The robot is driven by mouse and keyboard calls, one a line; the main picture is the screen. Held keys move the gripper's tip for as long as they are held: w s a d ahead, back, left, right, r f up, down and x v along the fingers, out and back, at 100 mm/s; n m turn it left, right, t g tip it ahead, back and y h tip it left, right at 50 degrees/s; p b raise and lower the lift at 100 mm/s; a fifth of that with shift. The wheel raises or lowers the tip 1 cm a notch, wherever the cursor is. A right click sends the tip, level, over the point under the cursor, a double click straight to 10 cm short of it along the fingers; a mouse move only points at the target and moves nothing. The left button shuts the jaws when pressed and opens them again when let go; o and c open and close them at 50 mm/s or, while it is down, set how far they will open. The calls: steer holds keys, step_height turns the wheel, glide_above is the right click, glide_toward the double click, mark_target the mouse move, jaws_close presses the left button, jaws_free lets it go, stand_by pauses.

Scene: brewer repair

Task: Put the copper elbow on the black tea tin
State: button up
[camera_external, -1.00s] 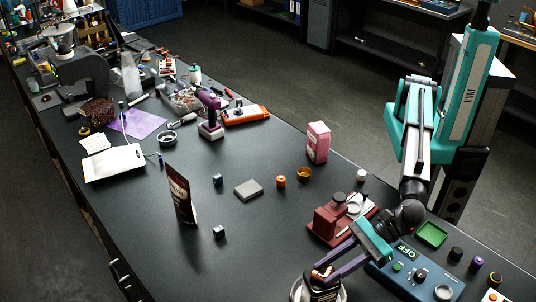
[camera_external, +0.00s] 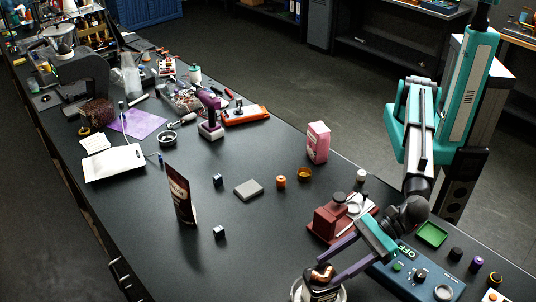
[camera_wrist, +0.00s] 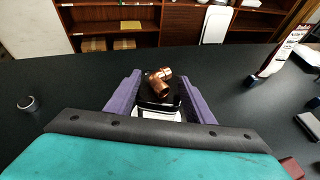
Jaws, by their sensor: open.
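The copper elbow (camera_external: 322,273) lies on top of the black tea tin (camera_external: 318,292) near the front edge of the picture. In the wrist view the elbow (camera_wrist: 160,80) rests on the dark lid of the tin (camera_wrist: 158,104). My gripper (camera_external: 336,266) is open, its purple fingers apart. In the wrist view the fingers of my gripper (camera_wrist: 158,88) lie left and right of the tin and elbow, with gaps beside the elbow. The tin's lower part is partly hidden by a finger and the picture edge.
A pale round rim (camera_external: 296,290) shows around the tin's base. A blue box with an OFF display (camera_external: 412,275) and a red device (camera_external: 328,222) stand close to my arm. A brown packet (camera_external: 181,196) stands farther left. The middle of the bench is largely clear.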

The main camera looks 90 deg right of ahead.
steer(key=b+v, duration=0.2)
steer(key=v, duration=0.8)
steer(key=shift+s, duration=0.25)
steer(key=shift+w+d+r, duration=0.1)
stand_by(0.3)
